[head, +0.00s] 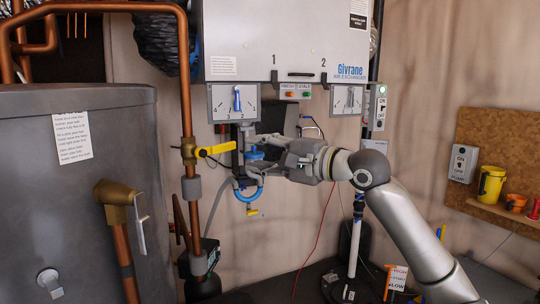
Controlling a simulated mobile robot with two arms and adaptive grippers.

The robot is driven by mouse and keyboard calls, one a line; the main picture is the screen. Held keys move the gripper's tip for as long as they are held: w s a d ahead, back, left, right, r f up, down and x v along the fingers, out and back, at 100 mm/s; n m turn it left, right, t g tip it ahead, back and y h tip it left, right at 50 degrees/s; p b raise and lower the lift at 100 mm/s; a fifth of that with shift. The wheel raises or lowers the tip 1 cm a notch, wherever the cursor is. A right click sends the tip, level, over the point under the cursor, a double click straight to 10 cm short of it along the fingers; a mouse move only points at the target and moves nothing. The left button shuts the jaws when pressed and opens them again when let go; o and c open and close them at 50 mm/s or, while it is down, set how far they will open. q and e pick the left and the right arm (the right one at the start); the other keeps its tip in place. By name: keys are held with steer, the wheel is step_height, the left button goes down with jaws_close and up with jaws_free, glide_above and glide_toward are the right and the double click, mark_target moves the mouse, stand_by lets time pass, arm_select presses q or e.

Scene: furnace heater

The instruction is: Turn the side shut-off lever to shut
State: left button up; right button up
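A yellow lever (215,149) sticks out to the right, roughly level, from a brass valve (188,151) on the upright copper pipe. I cannot tell for sure that it is the side shut-off lever. A smaller yellow handle (253,212) sits lower, under a blue ring-shaped fitting (248,193). My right gripper (246,160) comes in from the right. Its fingers look spread apart, around or in front of a blue part (254,153) below the left dial. The lever's tip lies just left of the fingers. Contact is unclear. My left gripper is not in view.
The grey heater box (290,40) hangs above, with two dials (235,102) beneath. A grey metal tank (75,200) with a brass elbow (115,193) fills the left. A corkboard shelf holds a yellow cup (491,184) at right. A red cable (318,245) hangs below my gripper.

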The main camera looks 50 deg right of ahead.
steer(key=shift+s+d, duration=0.2)
steer(key=shift+s, duration=0.85)
